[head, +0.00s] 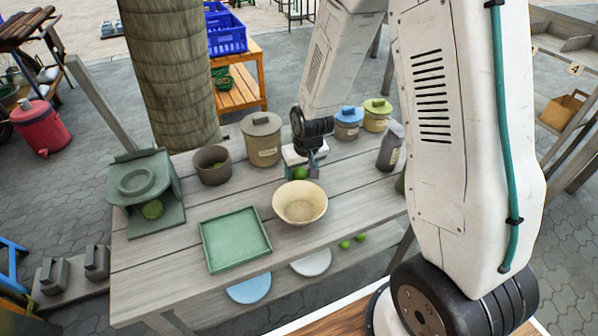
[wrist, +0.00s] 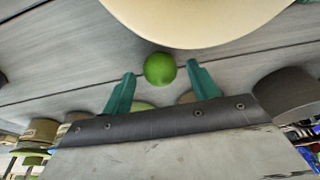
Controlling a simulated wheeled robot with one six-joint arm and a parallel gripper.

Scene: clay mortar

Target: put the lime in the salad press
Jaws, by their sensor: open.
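A round green lime (head: 300,173) is at my gripper (head: 305,170), just behind the cream bowl in the head view. In the wrist view the lime (wrist: 160,69) shows between the tips of the two teal fingers of my gripper (wrist: 161,71), with a visible gap on each side. The gripper is open. I cannot tell whether the lime touches the table. The green salad press (head: 145,186) stands at the left end of the table, with a round green thing (head: 153,209) in its lower opening.
The cream bowl (head: 300,203) stands close by, and its rim (wrist: 200,35) fills the top of the wrist view. A green tray (head: 235,240) lies front left. Several lidded jars (head: 262,140) and a dark open pot (head: 212,166) stand along the back. Small green fruits (head: 345,244) are lower down.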

